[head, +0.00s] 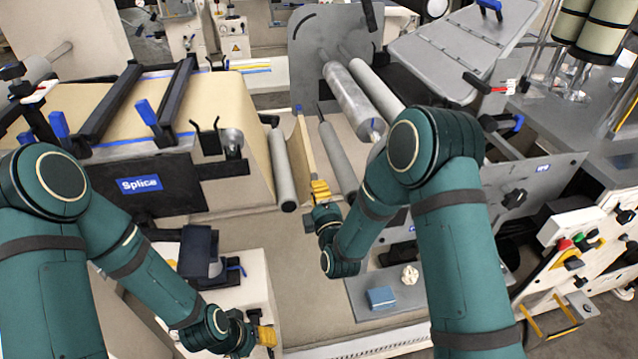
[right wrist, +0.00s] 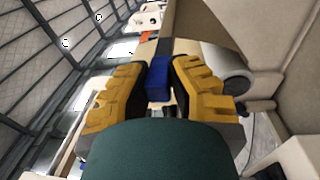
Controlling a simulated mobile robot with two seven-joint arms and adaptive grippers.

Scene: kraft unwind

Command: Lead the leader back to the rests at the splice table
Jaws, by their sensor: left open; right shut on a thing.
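The leader (head: 304,145) is a narrow tan bar with a blue far end, standing out beside the splice table in the head view. Tan web (head: 290,128) hangs along its left side. My right gripper (head: 320,188) is at the leader's near end. In the right wrist view, its yellow fingers are shut on a blue end block (right wrist: 158,82), with a dark bar running on beyond it. A black forked holder (head: 207,140), seemingly a rest, stands at the splice table's (head: 225,92) right front corner. My left gripper (head: 264,336) is open and empty, low in front.
A grey roller (head: 283,170) lies between the splice table and the leader. Another roller (head: 338,160) is close on the right. A blue block (head: 381,298) and a crumpled pale piece (head: 410,274) lie on a grey shelf. The floor below the leader looks clear.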

